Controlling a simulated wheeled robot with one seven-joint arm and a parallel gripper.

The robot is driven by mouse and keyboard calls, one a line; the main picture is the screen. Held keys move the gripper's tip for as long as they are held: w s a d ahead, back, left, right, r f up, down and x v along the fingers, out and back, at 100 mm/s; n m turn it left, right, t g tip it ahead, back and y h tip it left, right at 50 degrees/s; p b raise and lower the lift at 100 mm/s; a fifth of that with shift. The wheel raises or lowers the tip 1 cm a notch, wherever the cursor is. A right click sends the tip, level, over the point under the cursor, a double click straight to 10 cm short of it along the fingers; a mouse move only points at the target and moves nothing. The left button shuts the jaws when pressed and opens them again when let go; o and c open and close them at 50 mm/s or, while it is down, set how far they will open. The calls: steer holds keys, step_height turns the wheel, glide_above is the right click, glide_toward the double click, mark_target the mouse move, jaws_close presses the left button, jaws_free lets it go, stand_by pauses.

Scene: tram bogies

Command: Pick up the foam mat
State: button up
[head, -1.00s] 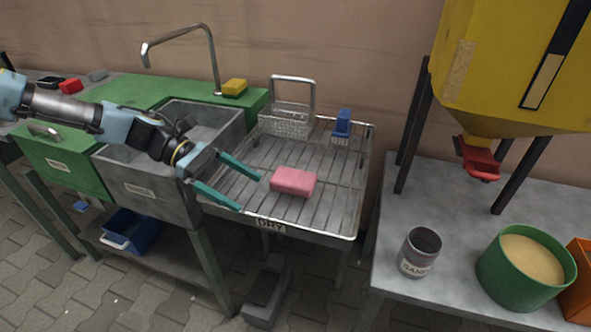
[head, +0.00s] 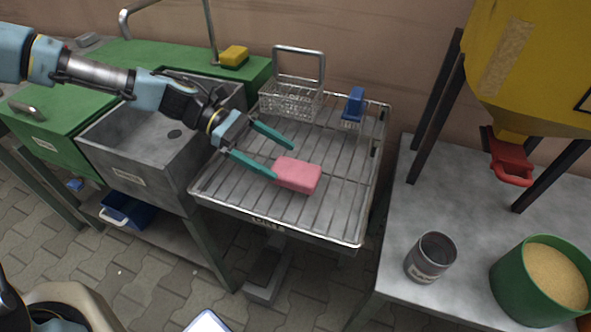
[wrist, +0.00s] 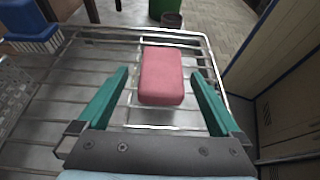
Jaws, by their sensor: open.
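The foam mat is a thick pink block (head: 298,176) lying flat on the wire drying rack (head: 330,215). My gripper (head: 283,161) is open and empty, just left of the mat in the head view. Its near teal fingertip overlaps the mat's left edge in the picture, and the far one is beyond its upper left. In the wrist view the mat (wrist: 161,78) lies ahead, between the lines of the two open fingers (wrist: 160,73), with space on both sides. I cannot tell the exact height of the fingertips over the rack.
A wire basket (head: 290,103) and a blue brush (head: 353,105) stand at the rack's back. A grey sink (head: 140,165) and a yellow sponge (head: 234,56) are to the left. Right of the rack, a table (head: 395,265) holds a grey can (head: 430,258) and a green sand tub (head: 510,285).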

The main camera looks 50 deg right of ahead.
mark_target(295, 170)
steer(key=shift+p+x, duration=0.8)
steer(key=shift+x, duration=1.95)
steer(key=shift+a, duration=0.2)
steer(key=shift+c, duration=0.2)
steer(key=c, duration=1.1)
steer(key=shift+c, duration=0.2)
